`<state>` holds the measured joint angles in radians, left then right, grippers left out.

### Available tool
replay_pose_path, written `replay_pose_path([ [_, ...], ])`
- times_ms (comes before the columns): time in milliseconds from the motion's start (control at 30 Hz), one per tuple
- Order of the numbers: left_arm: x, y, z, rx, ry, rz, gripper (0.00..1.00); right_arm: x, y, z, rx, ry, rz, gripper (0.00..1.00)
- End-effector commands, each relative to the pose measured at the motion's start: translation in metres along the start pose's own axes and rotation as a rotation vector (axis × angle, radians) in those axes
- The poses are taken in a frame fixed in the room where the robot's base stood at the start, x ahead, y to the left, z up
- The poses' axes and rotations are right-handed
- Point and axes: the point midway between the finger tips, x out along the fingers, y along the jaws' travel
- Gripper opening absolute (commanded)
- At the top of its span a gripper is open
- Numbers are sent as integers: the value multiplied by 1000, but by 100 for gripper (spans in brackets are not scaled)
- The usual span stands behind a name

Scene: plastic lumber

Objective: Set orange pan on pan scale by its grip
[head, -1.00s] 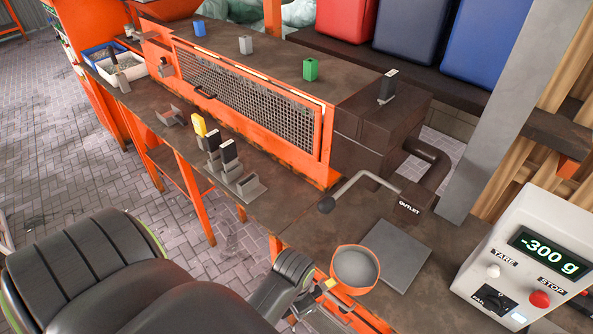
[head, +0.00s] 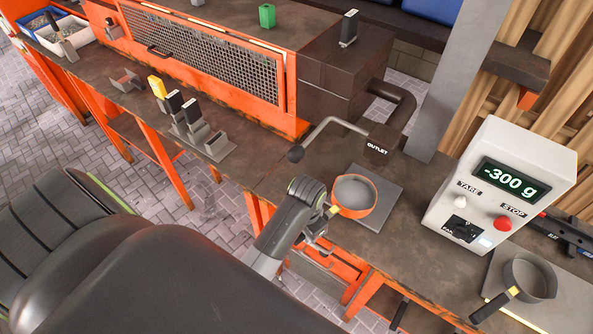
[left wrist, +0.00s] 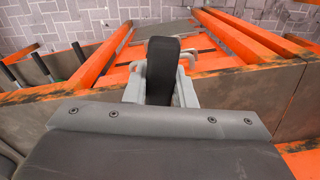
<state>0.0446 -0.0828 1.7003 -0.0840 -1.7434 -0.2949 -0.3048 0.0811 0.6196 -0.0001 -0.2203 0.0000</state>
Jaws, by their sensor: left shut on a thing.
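My left gripper (head: 322,238) is shut on the pan's grip, at the pan's near left side. In the left wrist view the dark grip (left wrist: 161,72) stands between the pale fingers. The pan's bowl is hidden there. My right gripper is not in view.
A white readout box (head: 500,190) shows -300 g, right of the plate. A lever with a dark knob (head: 295,154) and the outlet pipe (head: 377,146) stand close behind the pan. A grey pan (head: 530,277) rests on another plate at lower right.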

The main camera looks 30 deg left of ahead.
Motion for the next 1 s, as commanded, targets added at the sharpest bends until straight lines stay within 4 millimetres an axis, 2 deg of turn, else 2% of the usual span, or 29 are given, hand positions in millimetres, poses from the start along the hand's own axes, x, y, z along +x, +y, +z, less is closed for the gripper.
replay_pose_path([
  [667,3,0,-67,1,4,-1,0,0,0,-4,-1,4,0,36],
  [800,18,0,-66,0,2,0,0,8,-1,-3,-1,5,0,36],
  [1000,26,0,-66,0,4,-1,0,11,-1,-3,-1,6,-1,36],
])
